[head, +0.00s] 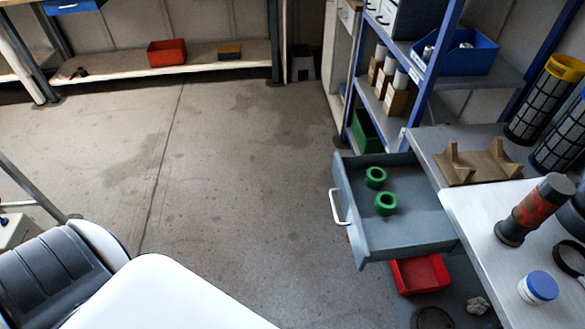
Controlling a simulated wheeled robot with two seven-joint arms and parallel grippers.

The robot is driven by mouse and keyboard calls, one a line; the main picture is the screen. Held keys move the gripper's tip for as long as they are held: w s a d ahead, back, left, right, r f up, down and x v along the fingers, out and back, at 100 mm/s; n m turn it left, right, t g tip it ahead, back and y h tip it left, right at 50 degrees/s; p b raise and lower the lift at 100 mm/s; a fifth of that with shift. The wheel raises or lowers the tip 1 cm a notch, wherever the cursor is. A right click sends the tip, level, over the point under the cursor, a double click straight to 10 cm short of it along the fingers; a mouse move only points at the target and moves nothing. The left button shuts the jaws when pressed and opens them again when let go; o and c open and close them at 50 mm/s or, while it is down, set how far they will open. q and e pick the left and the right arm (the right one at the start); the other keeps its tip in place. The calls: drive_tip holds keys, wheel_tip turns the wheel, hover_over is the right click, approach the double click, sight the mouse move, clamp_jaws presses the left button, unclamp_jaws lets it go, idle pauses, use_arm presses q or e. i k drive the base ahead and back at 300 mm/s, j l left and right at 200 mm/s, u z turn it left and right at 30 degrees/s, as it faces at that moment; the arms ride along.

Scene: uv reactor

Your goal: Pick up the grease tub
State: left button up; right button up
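A small white tub with a blue lid (538,288), which looks like the grease tub, stands upright near the front edge of the light worktop (480,222) at the lower right. Its lid looks closed and nothing touches it. Neither of my grippers is in view.
A red and dark cylinder (533,209) stands behind the tub, and a black ring (570,262) lies to its right. An open grey drawer (415,233) with two green rings juts out left of the worktop. A red bin (420,274) sits below.

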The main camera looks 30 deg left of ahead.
sight(526, 295)
drive_tip(key=u, duration=0.55)
drive_tip(key=z, duration=1.5)
